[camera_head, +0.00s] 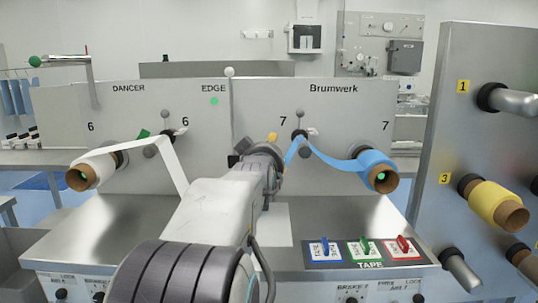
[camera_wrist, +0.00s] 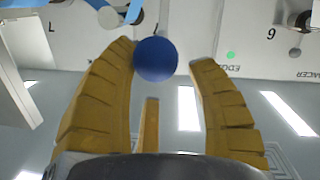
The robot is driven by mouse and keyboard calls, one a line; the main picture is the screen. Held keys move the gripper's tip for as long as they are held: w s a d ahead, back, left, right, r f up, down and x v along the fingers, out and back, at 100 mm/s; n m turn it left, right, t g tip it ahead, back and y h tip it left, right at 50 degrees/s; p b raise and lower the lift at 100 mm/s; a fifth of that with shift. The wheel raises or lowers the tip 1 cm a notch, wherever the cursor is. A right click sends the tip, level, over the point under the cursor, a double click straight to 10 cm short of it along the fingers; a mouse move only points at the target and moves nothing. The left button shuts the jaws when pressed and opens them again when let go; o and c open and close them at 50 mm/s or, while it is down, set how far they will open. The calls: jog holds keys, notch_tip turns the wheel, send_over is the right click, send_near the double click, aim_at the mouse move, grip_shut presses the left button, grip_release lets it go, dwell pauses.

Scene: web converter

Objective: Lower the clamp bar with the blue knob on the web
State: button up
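The blue knob (camera_wrist: 155,59) shows in the wrist view as a round ball at the fingertips of my gripper (camera_wrist: 165,54). My gripper is open, with one yellow finger on each side of the knob. The left finger overlaps or meets the knob's edge; a gap shows to the right finger. In the head view my gripper (camera_head: 272,138) is mostly behind my arm, and the knob and clamp bar are hidden. The blue web (camera_head: 327,160) runs from its roll (camera_head: 376,163) to the middle rollers.
A panel with blue, green and red switches (camera_head: 365,250) labelled TAPE lies front right. A side panel (camera_head: 440,120) with protruding spindles and a yellow roll (camera_head: 492,203) stands at right. A thin upright rod with a white ball (camera_head: 230,72) rises mid-panel.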

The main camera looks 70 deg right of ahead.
jog(key=shift+a+f, duration=0.1)
jog(key=v, duration=1.2)
dwell(0.8)
jog(key=w+a+f+n+t+y+p, duration=0.25)
jog(key=w+a+f+y, duration=0.25)
jog(key=w+a, duration=0.35)
jog(key=w+a+f+n+t+y+p, duration=0.25)
jog(key=w+a+f+n+y, duration=0.2)
jog(key=w+a, duration=0.4)
jog(key=s+a+f+n+g+y+p, duration=0.1)
jog(key=s+a+f+n+y, duration=0.1)
jog(key=a, duration=0.5)
jog(key=s+a+f+n+g+y+p, duration=0.1)
jog(key=s+a+f+g+y+p, duration=0.1)
jog(key=a, duration=0.5)
jog(key=s+a+f+n+g+y+p, duration=0.2)
jog(key=s+a+f, duration=0.2)
jog(key=a, duration=0.4)
jog(key=shift+n+y, duration=0.3)
jog(key=shift+y, duration=0.05)
jog(key=shift+d+f, duration=0.1)
jog(key=shift+d, duration=0.1)
